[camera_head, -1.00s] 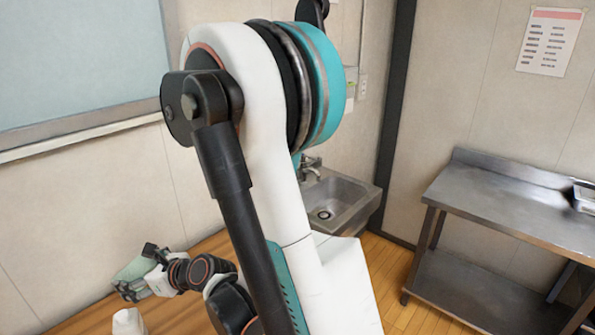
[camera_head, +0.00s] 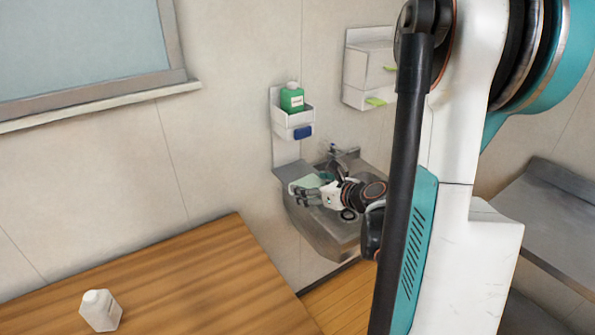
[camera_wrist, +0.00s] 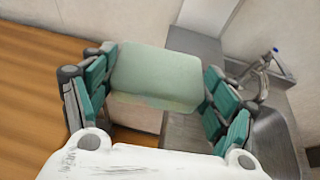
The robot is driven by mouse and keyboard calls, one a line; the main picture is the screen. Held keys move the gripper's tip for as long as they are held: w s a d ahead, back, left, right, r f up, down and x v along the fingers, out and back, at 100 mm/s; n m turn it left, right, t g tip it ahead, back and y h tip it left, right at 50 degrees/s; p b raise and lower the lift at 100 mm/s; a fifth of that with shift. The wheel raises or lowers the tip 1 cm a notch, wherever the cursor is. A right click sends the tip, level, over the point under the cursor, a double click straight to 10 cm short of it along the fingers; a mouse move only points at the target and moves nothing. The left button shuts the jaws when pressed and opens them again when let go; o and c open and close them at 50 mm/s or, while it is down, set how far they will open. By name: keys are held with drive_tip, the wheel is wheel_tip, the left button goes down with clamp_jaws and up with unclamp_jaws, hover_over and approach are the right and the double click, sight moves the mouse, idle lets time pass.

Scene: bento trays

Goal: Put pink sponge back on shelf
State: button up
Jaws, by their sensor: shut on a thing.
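My gripper (camera_head: 308,192) is shut on a pale green block-shaped sponge (camera_wrist: 158,75), which sits between the teal-padded fingers in the wrist view. In the head view the pale green sponge (camera_head: 304,184) is held in front of the wall, over the left side of the sink. A small white wall shelf (camera_head: 291,118) is just above and left of my gripper. It holds a green bottle (camera_head: 292,98) and a blue item (camera_head: 303,132) at its front. No pink sponge shows in either view.
A steel sink (camera_head: 335,230) with a tap lies below my gripper. A white wall box (camera_head: 368,66) with green items hangs right of the shelf. A steel table (camera_head: 545,205) is at right.

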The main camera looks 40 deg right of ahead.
drive_tip(key=s+d+r+h, duration=0.1)
drive_tip(key=s+d+r, duration=0.1)
drive_tip(key=s+d, duration=0.35)
drive_tip(key=b, duration=0.4)
hover_over(302, 169)
drive_tip(key=s+a, duration=0.3)
drive_tip(key=s, duration=0.1)
wheel_tip(302, 169, down, 3)
drive_tip(key=shift+r+m, duration=0.1)
drive_tip(key=shift+m, duration=0.3)
wheel_tip(302, 169, down, 4)
drive_tip(key=shift+s+f+b, duration=0.1)
drive_tip(key=shift+b, duration=0.5)
drive_tip(key=shift+w+f+b, duration=0.2)
drive_tip(key=shift+f+b, duration=0.1)
drive_tip(key=shift+f, duration=0.05)
drive_tip(key=shift+r, duration=0.1)
